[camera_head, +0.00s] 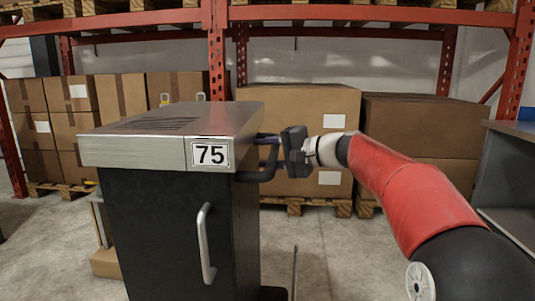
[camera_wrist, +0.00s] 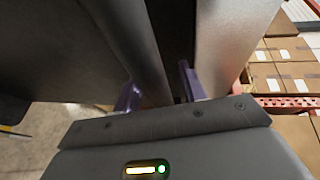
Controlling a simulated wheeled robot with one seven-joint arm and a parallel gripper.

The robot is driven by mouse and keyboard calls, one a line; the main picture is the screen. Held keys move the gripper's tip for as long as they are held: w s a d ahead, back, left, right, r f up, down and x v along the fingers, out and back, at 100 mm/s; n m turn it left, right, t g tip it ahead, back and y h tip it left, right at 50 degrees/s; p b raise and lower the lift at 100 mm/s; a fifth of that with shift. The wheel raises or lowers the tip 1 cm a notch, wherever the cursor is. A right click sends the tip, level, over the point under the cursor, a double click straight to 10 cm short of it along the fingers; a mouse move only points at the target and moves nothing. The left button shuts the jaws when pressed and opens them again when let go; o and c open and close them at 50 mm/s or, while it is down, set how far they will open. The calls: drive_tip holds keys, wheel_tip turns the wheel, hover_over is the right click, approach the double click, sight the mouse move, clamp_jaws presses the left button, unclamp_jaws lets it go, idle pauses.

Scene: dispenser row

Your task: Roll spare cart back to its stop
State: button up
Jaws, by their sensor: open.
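A dark cabinet-like cart (camera_head: 165,225) with a brushed metal top and a "75" label stands left of centre in the head view. A dark push bar (camera_head: 262,176) sticks out from its right side. My gripper (camera_head: 268,153) is at this bar, coming from the right. In the wrist view the two purple fingers of my gripper (camera_wrist: 160,88) are apart, with the dark bar (camera_wrist: 145,45) running between them. The fingers are not closed on it; whether either one touches it I cannot tell. The cart's wheels and its stop are not visible.
A silver vertical handle (camera_head: 206,243) is on the cart's front face. Cardboard boxes (camera_head: 305,120) on pallets stand behind, under red racking (camera_head: 217,50). A grey shelf unit (camera_head: 510,180) is at the right edge. Concrete floor (camera_head: 335,255) lies open right of the cart.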

clamp_jaws()
idle(0.3)
